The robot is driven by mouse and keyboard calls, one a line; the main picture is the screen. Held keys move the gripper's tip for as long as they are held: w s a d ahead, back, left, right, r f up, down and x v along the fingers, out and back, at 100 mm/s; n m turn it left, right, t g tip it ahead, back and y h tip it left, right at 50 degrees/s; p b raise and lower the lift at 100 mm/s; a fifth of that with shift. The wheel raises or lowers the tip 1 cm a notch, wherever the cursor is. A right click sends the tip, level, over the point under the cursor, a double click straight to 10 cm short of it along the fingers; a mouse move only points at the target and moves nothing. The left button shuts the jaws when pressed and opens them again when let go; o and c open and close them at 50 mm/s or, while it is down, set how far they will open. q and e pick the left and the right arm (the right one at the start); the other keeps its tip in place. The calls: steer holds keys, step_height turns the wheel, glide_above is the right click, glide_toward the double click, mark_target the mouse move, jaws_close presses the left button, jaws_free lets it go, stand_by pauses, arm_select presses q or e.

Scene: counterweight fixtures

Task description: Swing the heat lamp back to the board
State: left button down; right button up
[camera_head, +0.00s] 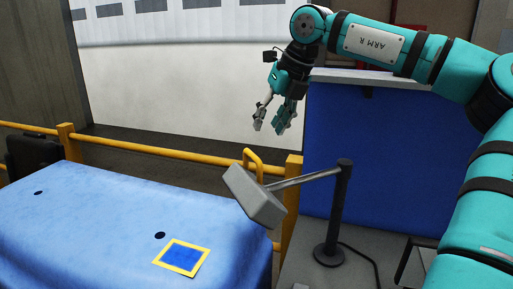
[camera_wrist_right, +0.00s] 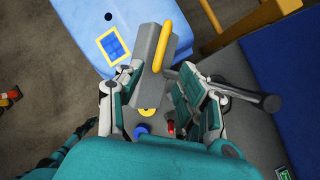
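The heat lamp has a grey box-shaped head (camera_head: 254,196) with a yellow handle (camera_head: 254,163) on top. Its grey arm (camera_head: 305,179) runs to a black post (camera_head: 338,210). The head hangs tilted by the table's right edge, right of a blue square with a yellow frame (camera_head: 181,258), which may be the board. My right gripper (camera_head: 272,129) is open and empty, above the handle and apart from it. In the right wrist view, the lamp head (camera_wrist_right: 149,48) and handle (camera_wrist_right: 176,45) show beyond the open right fingers (camera_wrist_right: 167,85).
A blue-covered table (camera_head: 90,225) with dark round holes fills the lower left. A yellow railing (camera_head: 180,154) runs behind it to a post. A blue panel (camera_head: 405,160) stands behind the lamp post.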

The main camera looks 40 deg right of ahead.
steer(key=p+x, duration=0.1)
steer(key=x, duration=0.3)
steer(key=p+x, duration=0.1)
steer(key=x, duration=0.3)
steer(key=shift+w+d+f, duration=0.1)
steer(key=shift+w+d, duration=0.05)
steer(key=shift+w+f, duration=0.25)
steer(key=shift+f, duration=0.35)
jaws_close()
